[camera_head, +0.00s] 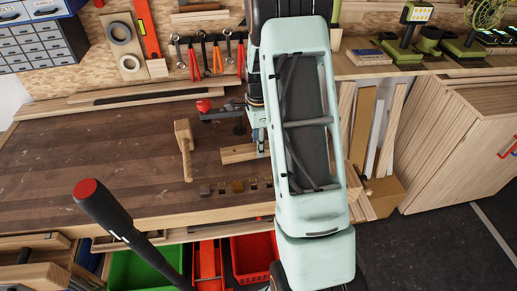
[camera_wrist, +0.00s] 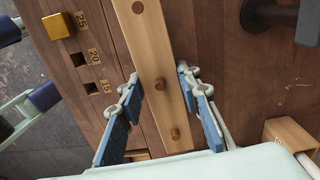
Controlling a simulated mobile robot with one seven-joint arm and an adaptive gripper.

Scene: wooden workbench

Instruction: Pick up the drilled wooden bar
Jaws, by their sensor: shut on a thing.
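The drilled wooden bar (camera_wrist: 150,50) is a long pale strip with several round dark spots along it. It runs from the top of the wrist view down between the blue fingers. My gripper (camera_wrist: 160,80) is shut on it, with one finger along each long side. In the head view the bar (camera_head: 238,153) shows at the bench's right part, and its right end is hidden by my arm. My gripper (camera_head: 261,142) is mostly hidden there too. I cannot tell whether the bar is clear of the bench.
A wooden mallet (camera_head: 185,150) lies left of the bar. A red-handled clamp (camera_head: 222,112) is behind it. A brass block (camera_wrist: 57,26) and square holes marked 25, 20 and 15 line the bench's front edge. The bench's left part (camera_head: 90,150) is clear.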

